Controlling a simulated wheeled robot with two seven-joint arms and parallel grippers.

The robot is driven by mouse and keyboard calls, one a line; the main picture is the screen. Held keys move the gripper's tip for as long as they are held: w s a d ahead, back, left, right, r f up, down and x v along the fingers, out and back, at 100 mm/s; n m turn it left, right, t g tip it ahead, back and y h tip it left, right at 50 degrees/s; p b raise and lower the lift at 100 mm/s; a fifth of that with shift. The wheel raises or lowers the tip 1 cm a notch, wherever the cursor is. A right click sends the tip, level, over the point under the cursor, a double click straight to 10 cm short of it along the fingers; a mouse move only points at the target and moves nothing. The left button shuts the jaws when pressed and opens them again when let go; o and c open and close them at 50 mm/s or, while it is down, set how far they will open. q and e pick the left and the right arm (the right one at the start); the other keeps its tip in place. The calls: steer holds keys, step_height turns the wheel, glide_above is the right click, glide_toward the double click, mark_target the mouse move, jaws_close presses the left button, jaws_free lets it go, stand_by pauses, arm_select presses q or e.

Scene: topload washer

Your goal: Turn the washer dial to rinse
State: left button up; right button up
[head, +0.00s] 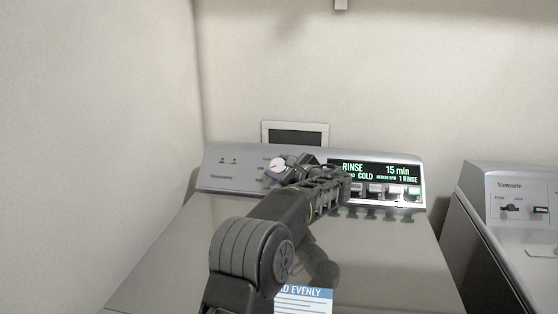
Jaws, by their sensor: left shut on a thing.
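The topload washer (170,262) stands in front of me with its lid down and its control panel (222,168) along the back. The dial (277,165) shows as a pale round face with a mark, partly hidden by my gripper. My left gripper (285,168) is at the panel, shut on the dial. My left arm covers part of the lid and panel. The lit display (376,172) to the right of the dial reads RINSE, 15 min, COLD and 1 RINSE. My right gripper is not in view.
A row of buttons (414,191) lies under the display. A second machine (512,185) stands at the right, beyond a narrow gap. A framed wall box (296,134) is behind the panel. A blue and white label (303,300) lies on the lid. The lid's left side is clear.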

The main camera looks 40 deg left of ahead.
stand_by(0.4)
arm_select(q)
steer(key=o, duration=1.4)
steer(key=shift+c, duration=0.2)
steer(key=b+v, duration=0.1)
steer(key=v, duration=0.6)
steer(key=shift+d, duration=0.35)
steer(key=shift+s+r, duration=0.1)
